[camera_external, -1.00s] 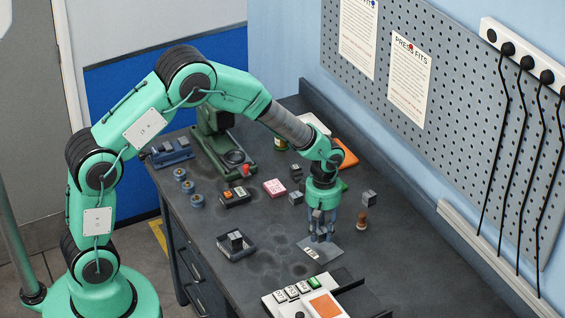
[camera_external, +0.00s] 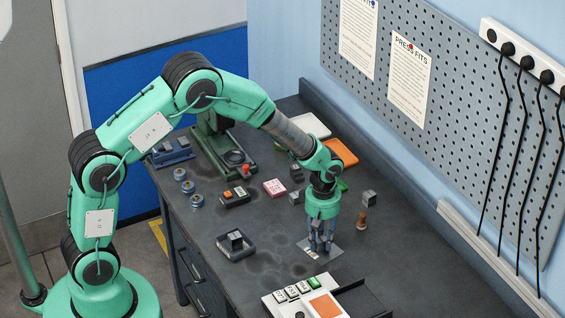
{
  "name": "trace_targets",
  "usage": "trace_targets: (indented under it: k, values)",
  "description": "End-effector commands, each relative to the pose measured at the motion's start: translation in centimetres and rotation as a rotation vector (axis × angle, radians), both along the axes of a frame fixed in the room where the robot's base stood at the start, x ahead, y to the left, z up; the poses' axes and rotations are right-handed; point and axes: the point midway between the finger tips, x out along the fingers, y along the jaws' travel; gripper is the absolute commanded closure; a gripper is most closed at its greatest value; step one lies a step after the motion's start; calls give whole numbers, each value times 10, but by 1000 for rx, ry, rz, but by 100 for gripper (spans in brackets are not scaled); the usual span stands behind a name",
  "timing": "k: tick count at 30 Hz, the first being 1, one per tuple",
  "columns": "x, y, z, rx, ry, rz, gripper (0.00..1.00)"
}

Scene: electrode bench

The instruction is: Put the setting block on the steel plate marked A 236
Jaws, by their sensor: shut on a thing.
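A flat grey steel plate (camera_external: 334,250) with a small white label (camera_external: 313,256) lies on the bench; the marking is too small to read. My gripper (camera_external: 320,246) points down over the plate, its fingertips at or just above its surface. It is shut on a small grey block, which I take for the setting block; the fingers hide most of it. I cannot tell whether the block touches the plate. Other grey blocks stand apart: one to the right (camera_external: 369,199) and one in a dark tray (camera_external: 236,253) to the left.
A wooden-handled stamp or peg (camera_external: 361,220) stands close to the right of my gripper. A white device with an orange panel (camera_external: 300,298) is in front. A pink box (camera_external: 274,187) and a green press (camera_external: 226,160) are behind. Bare bench lies on the right.

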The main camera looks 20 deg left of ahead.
Motion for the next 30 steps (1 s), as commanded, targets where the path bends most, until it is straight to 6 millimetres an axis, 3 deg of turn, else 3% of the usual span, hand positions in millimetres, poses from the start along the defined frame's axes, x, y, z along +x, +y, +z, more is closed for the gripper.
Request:
trace_targets:
  k: [4, 5, 7, 20, 30]
  values:
    - [0, 0, -3, 0, 0, 0, 100]
    - [0, 0, -3, 0, 0, 0, 69]
    - [0, 0, -3, 0, 0, 0, 55]
    - [0, 0, 1, 0, 0, 0, 54]
    - [1, -1, 36, -2, -2, 0, 54]
